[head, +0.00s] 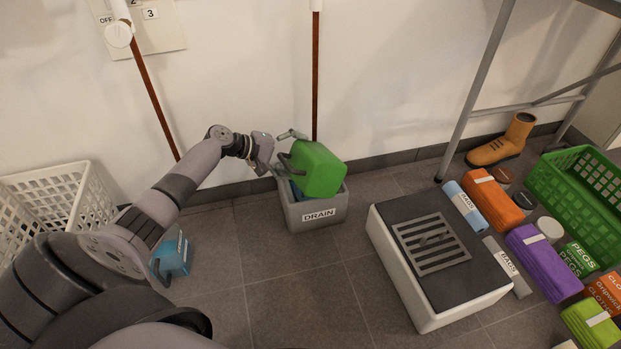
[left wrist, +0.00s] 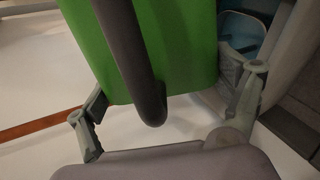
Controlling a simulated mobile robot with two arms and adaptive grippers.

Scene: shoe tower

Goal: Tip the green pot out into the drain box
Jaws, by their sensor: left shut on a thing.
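The green pot (head: 318,169) is tilted over the grey drain box (head: 318,213), which is labelled DRAIN and stands on the floor by the wall. My left gripper (head: 280,152) is shut on the pot's dark handle, at the pot's left side. In the left wrist view the green pot (left wrist: 185,45) fills the top middle, with its grey handle (left wrist: 140,60) between my left fingers (left wrist: 165,112). Something light blue (left wrist: 240,42) shows inside the box; I cannot tell what it is. The pot's opening is hidden. My right gripper is out of view.
A blue pot (head: 175,256) stands on the floor near my left arm, partly hidden. A white basket (head: 45,205) is at left. A white box with a dark grated top (head: 440,255) stands to the right, with rolled bags, a boot (head: 503,142) and a green crate (head: 585,195) beyond.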

